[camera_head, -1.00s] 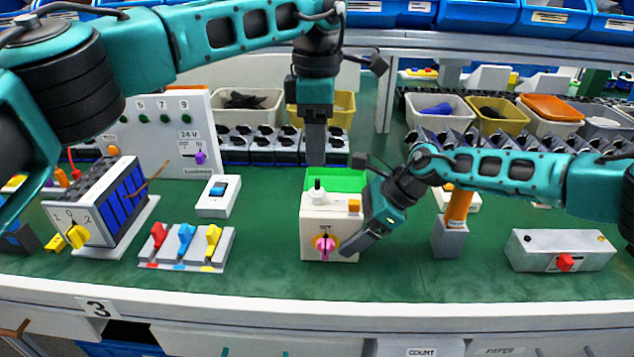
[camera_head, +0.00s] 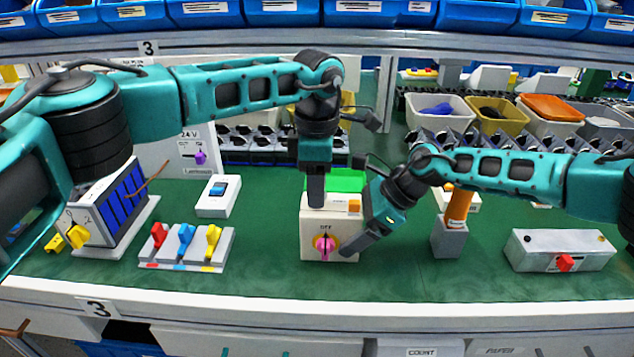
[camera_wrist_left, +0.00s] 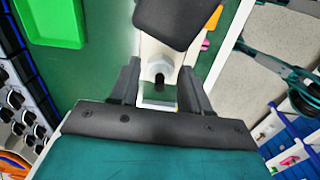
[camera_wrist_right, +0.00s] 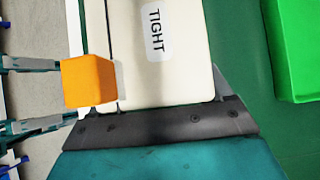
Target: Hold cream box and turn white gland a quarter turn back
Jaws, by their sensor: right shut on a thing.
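The cream box (camera_head: 312,240) stands on the green bench, with a pink knob on a yellow plate on its front and an orange block on top. It also shows in the right wrist view (camera_wrist_right: 180,85) with a "TIGHT" label. My right gripper (camera_head: 360,238) is shut on the box from the right. My left gripper (camera_head: 316,195) points straight down over the box top, fingers open. In the left wrist view the white gland (camera_wrist_left: 153,48), with a dark hole, lies between the fingers. In the head view the left gripper hides the gland.
A green tray (camera_head: 348,181) lies behind the box. To the left are a switch bank (camera_head: 185,250) with coloured levers and a white rocker switch (camera_head: 217,196). To the right are an orange-handled post (camera_head: 450,238) and a grey box (camera_head: 560,252) with a red knob.

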